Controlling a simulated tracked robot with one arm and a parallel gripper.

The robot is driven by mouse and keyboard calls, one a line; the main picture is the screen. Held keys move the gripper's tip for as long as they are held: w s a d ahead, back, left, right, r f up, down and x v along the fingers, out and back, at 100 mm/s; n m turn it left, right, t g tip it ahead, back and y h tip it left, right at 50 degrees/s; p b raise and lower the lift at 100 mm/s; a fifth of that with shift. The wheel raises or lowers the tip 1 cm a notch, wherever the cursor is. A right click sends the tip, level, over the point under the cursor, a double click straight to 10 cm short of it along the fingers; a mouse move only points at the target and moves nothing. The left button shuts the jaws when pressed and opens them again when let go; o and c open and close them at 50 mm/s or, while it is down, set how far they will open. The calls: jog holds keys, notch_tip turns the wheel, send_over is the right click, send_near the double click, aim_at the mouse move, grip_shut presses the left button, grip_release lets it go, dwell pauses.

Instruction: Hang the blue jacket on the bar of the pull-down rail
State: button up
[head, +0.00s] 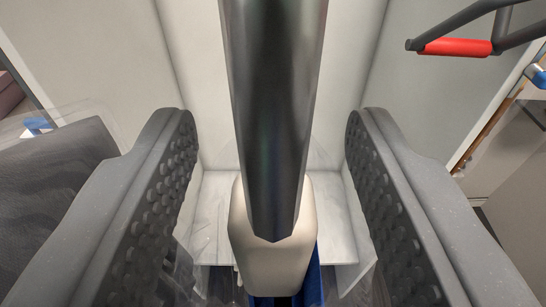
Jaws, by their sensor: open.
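My gripper (270,125) is open, with its two grey studded fingers wide apart. A dark, shiny metal bar (277,90), apparently the bar of the pull-down rail, runs from the top edge down between the fingers, with a clear gap on each side. Just below and behind its lower end is a pale cream piece (265,262), perhaps part of a hanger. Whether it touches the bar cannot be told. Blue cloth (313,280), apparently the blue jacket, shows beneath it at the bottom edge. Most of the jacket is hidden or out of view.
A red grip (455,47) on dark rods is at the upper right, beyond my right finger. Pale panels (200,60) close in the back and sides. A whitish flat surface (215,215) lies below. A dark grey textured thing (50,185) is at the left.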

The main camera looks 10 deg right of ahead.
jog(key=shift+s, duration=0.15)
jog(key=p+v, duration=0.1)
jog(key=v, duration=1.3)
jog(key=w+a+r+h+b, duration=0.3)
jog(key=w+a+r+b, duration=0.15)
jog(key=a+r, duration=0.65)
jog(key=s+a+r+n+y+b, duration=0.1)
jog(key=s+a+r+y+b, duration=0.1)
jog(key=a, duration=1)
jog(key=s+a+r+n+y+b, duration=0.1)
jog(key=s+a+r+y+b, duration=0.1)
jog(key=a, duration=0.9)
jog(key=s+y, duration=0.1)
jog(key=y, duration=0.1)
jog(key=shift+a+r+n+y, duration=0.15)
jog(key=shift+a+n+y, duration=0.15)
jog(key=shift+a, duration=0.1)
